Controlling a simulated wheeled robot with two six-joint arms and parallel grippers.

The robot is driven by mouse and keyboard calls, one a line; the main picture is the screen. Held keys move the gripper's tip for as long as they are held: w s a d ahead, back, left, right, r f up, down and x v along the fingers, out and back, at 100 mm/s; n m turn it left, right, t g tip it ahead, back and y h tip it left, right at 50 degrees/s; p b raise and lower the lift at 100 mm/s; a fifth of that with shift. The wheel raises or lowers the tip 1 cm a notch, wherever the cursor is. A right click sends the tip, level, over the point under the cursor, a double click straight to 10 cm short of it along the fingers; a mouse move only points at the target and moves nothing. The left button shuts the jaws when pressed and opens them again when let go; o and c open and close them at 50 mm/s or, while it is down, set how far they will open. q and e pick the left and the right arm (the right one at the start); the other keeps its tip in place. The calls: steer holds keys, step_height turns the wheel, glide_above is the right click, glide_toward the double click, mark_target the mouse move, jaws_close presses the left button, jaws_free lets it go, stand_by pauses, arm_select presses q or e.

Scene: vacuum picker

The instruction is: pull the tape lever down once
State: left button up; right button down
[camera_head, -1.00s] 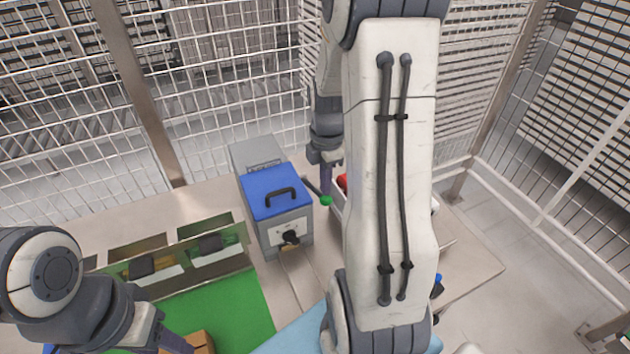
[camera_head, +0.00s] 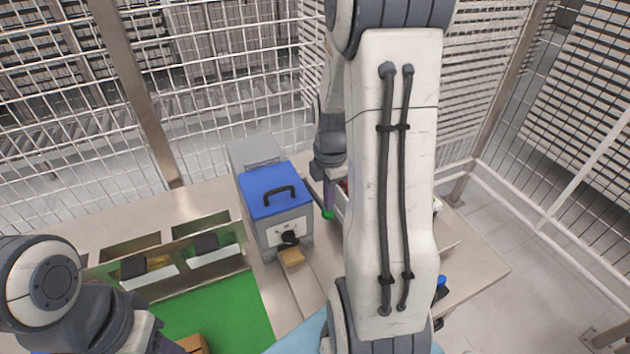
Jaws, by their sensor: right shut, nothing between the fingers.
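The tape machine (camera_head: 277,215) is a grey box with a blue lid and black handle, standing on the table left of my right arm. Its lever (camera_head: 317,196) sticks out on the right side and ends in a green knob (camera_head: 328,214). A short piece of brown tape (camera_head: 291,257) sticks out of the front below a black part. My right gripper (camera_head: 329,200) is shut and empty, pointing down at the knob; it seems to touch it from above. My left gripper (camera_head: 168,346) is at the bottom edge, mostly hidden by its own arm and cut off.
Two open bins (camera_head: 215,256) with black items stand left of the machine. A green mat (camera_head: 230,305) lies in front, with a brown box (camera_head: 193,344) at its lower edge. A white container is partly hidden behind my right arm. Wire fencing surrounds the table.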

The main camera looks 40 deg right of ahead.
mark_target(329, 214)
steer(key=shift+s+f, duration=0.2)
steer(key=shift+f, duration=0.45)
steer(key=shift+s+f+b, duration=0.1)
steer(key=shift+f+b, duration=1.25)
steer(key=shift+f, duration=0.4)
steer(key=shift+w+f+b, duration=0.2)
steer(key=shift+f+b, duration=0.95)
steer(key=shift+f, duration=0.5)
